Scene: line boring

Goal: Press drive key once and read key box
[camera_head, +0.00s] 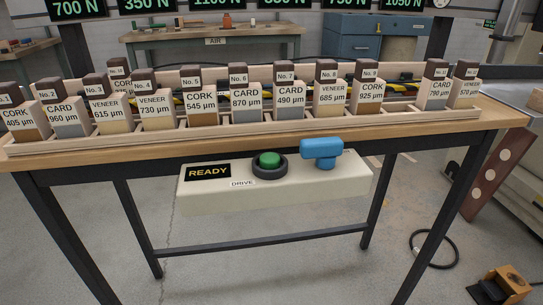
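A pale box (225,194) hangs below the front edge of the bench. On it is a green round button (269,159) in a dark collar. A small label under the button reads DRIVE (242,184). A black display (208,172) at the box's left end reads READY in yellow letters. A blue T-shaped handle (322,152) stands on the box to the right of the button. Neither of my grippers is in view, and nothing touches the button.
A wooden bench (260,140) carries several numbered blocks labelled CORK, CARD or VENEER with thicknesses in µm, such as No. 6 (244,103). Green force signs hang behind. A dark cable loop (434,250) lies on the floor at right. The space before the box is clear.

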